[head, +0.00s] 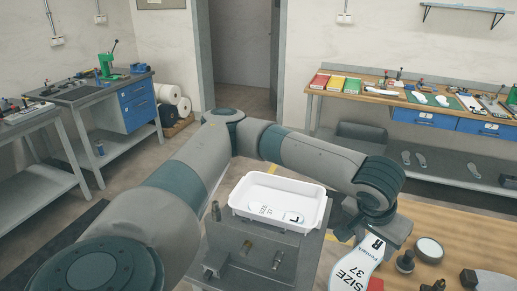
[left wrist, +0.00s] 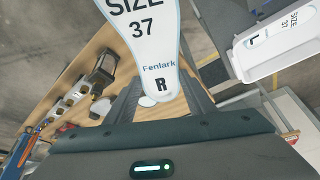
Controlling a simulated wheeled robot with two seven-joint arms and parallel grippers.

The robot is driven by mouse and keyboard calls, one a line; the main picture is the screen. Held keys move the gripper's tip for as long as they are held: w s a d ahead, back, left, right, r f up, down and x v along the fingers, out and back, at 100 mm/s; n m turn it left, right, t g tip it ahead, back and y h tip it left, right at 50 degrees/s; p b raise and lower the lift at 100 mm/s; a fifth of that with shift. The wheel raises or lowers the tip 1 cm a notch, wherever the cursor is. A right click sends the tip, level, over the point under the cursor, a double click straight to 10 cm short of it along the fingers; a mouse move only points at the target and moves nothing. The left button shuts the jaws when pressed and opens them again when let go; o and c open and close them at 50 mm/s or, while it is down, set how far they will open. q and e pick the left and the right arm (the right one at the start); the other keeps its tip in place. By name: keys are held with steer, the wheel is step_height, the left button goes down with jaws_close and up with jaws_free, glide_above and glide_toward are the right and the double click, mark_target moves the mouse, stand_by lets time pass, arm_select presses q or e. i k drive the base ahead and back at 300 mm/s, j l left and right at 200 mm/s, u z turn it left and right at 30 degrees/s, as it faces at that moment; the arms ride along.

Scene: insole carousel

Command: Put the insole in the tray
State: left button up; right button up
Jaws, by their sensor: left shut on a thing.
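My left gripper (head: 382,228) is at the right end of its arm in the head view, shut on a white insole (head: 353,267) marked SIZE 37 and R. The held insole (left wrist: 145,45) hangs out from the gripper in the left wrist view, its R end nearest the gripper. The white tray (head: 268,222) stands left of the gripper in the head view, and its rim also shows in the left wrist view (left wrist: 236,62). Another white insole (head: 270,211), marked L in the left wrist view, lies in the tray. The held insole is outside the tray. My right gripper is out of view.
The tray sits on a grey stand (head: 262,247) with small metal fittings. A wooden table (head: 465,240) at the right bears a round white-topped piece (head: 429,250) and dark knobs. A workbench (head: 370,93) stands along the back wall.

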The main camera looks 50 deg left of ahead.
mark_target(282, 199)
steer(key=j+u, duration=0.1)
steer(key=j, duration=0.65)
steer(key=i+j, duration=0.4)
steer(key=j+u, duration=0.05)
steer(key=j, duration=0.1)
